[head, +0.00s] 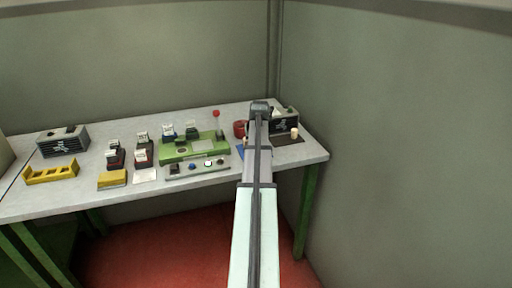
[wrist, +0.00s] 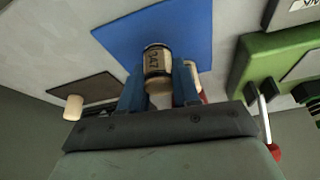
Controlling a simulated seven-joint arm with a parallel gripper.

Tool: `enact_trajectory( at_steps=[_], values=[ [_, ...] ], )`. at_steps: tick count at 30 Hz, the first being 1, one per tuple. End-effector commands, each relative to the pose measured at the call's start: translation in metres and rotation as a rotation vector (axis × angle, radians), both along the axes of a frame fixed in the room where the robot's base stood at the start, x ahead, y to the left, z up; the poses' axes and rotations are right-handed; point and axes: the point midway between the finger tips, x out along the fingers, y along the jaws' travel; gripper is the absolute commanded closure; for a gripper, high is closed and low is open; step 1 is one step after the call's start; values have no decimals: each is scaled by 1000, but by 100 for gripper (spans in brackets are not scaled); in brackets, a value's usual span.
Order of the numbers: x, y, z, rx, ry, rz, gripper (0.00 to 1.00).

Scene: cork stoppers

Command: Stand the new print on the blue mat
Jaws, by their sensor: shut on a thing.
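A pale cork stopper (wrist: 157,62) with dark printed characters and dark bands is between the two blue fingers of my gripper (wrist: 158,88) in the wrist view. The gripper is shut on it. The blue mat (wrist: 185,25) lies behind the stopper in that view; whether the stopper touches it, I cannot tell. In the head view only a small blue edge of the mat (head: 240,150) shows beside my arm, which hides the stopper and fingers.
A dark mat (wrist: 88,88) bears another plain cork (wrist: 73,107). A green press (head: 215,154) with a red-knobbed lever (head: 216,114) stands to the left. A red cup (head: 239,128) and a dark crate (head: 290,122) are near my gripper.

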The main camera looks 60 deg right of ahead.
Motion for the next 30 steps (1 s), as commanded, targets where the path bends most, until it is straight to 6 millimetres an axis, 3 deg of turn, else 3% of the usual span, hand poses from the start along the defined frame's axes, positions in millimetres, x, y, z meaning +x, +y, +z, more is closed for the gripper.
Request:
enact_trajectory(
  at_steps=[4,17,18,25,30],
  values=[
    [0,1,-18,2,0,0,100],
    [0,0,-22,1,1,0,100],
    [0,0,-22,1,1,0,66],
    [0,0,-22,1,1,0,44],
    [0,0,-22,1,1,0,43]
  ],
)
